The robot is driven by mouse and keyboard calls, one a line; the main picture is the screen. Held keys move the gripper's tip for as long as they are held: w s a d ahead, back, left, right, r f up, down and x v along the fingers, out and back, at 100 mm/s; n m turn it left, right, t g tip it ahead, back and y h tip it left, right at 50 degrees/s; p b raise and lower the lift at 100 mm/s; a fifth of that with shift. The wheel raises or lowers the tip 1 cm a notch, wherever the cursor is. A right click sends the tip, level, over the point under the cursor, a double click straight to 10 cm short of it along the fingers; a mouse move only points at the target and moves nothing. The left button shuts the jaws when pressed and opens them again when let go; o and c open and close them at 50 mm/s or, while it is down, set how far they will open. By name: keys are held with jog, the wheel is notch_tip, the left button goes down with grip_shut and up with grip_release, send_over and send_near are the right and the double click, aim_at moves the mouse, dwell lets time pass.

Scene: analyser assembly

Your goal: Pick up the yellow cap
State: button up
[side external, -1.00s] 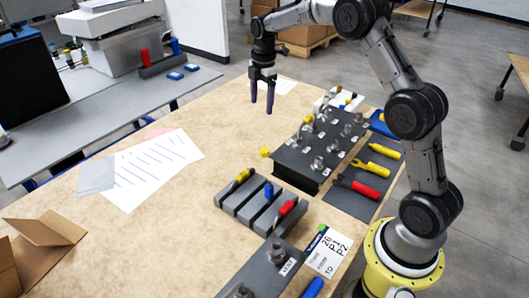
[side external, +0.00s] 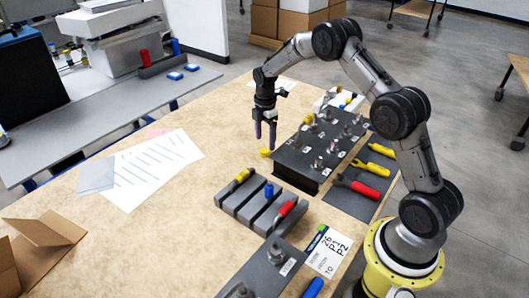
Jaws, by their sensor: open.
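The yellow cap (side external: 265,153) is a small, short yellow piece on the tan table, at the left edge of the dark fixture block. My gripper (side external: 265,143) points down with its two dark fingers apart, and nothing is between them. The fingertips are just above and beside the cap in the picture; I cannot tell the exact height or whether they touch it.
The dark block (side external: 318,150) with several metal fittings stands right of the cap. A grey rack (side external: 260,203) with yellow, blue and red pieces is in front. Yellow and red-handled tools (side external: 366,189) lie at right. Papers (side external: 150,165) lie at left; table between is clear.

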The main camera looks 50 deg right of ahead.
aim_at(264, 150)
jog(key=shift+a+f, duration=0.15)
jog(key=shift+f, duration=0.8)
jog(key=shift+a+f, duration=0.1)
jog(key=shift+f, duration=0.85)
grip_shut()
